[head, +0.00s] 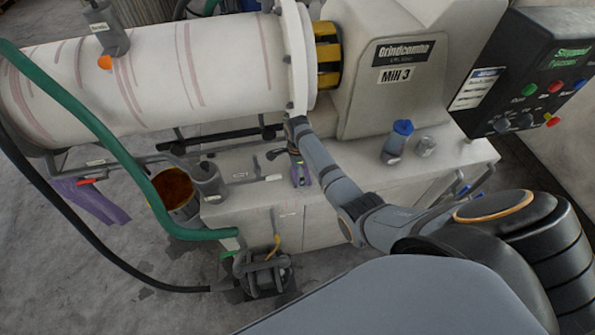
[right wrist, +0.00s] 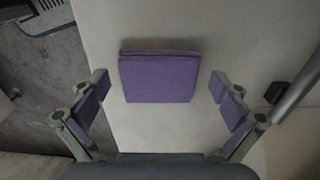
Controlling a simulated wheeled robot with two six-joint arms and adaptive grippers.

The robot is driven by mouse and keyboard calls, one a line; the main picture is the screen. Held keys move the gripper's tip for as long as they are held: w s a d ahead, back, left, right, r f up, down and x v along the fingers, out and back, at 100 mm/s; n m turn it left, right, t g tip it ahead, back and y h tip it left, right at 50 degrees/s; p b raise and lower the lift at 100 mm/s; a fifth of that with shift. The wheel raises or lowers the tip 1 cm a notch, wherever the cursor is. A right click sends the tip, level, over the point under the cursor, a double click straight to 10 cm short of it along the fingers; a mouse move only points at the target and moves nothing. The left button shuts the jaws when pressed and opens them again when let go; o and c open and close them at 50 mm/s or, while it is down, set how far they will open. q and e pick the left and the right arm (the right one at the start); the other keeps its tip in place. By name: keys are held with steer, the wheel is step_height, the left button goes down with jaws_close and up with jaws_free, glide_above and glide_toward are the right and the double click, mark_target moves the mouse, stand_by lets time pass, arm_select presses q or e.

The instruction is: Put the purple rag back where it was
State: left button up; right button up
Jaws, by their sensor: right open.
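In the right wrist view a folded purple rag (right wrist: 158,78) lies flat on a pale surface. My right gripper (head: 300,177) is open, with its purple-padded fingers on either side of the rag and apart from it. In the head view this gripper is over the front top of the white mill base (head: 330,190); I cannot clearly tell the rag from the finger pads there. My left gripper is not in view.
A white drum (head: 150,80) spans the upper left. A blue-capped bottle (head: 397,142) stands on the base to the right. A bucket of brown liquid (head: 174,192), a green hose (head: 125,150) and a pump (head: 265,275) are at the left and front.

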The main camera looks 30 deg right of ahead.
steer(key=shift+r, duration=0.1)
steer(key=shift+r, duration=0.35)
step_height(320, 180, up, 11)
steer(key=shift+r+b, duration=0.2)
steer(key=shift+b, duration=0.1)
